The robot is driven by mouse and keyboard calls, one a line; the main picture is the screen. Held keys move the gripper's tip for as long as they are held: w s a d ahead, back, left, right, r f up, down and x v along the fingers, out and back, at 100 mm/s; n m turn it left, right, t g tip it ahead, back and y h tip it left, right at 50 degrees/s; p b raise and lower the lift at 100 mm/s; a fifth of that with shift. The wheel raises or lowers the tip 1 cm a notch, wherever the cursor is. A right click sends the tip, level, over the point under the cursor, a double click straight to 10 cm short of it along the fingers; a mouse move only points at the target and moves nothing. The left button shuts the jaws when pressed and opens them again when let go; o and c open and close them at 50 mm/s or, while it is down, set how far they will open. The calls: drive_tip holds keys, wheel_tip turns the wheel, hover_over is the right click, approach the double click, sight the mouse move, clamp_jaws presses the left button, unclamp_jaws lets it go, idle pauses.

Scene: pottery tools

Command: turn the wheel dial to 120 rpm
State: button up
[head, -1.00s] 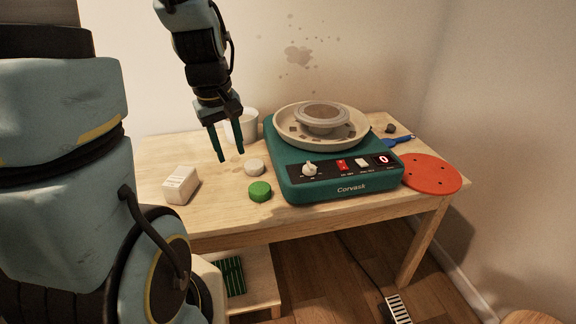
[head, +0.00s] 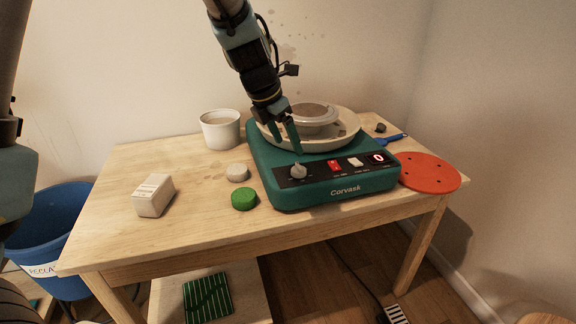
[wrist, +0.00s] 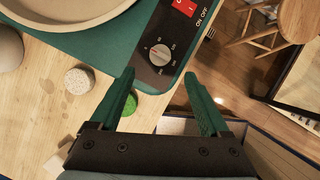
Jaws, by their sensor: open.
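The pottery wheel (head: 268,172) is a green box with a black front panel and a beige splash pan on top. Its dial (head: 298,171) is a pale grey knob at the left of the panel; in the wrist view the dial (wrist: 160,55) sits beyond and between my fingertips. My gripper (head: 287,146) is open and empty, pointing down just above the dial. In the wrist view my gripper (wrist: 160,78) has its green fingers spread, apart from the dial.
A red switch (head: 334,166) and white switch (head: 355,162) are right of the dial. A green round piece (head: 244,199), grey round piece (head: 237,173), white block (head: 153,195) and white tub (head: 221,129) stand left of the wheel. A red disc (head: 429,173) lies right.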

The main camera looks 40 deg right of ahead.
sight(297, 166)
drive_tip(key=x, duration=0.9)
clamp_jaws()
idle(0.4)
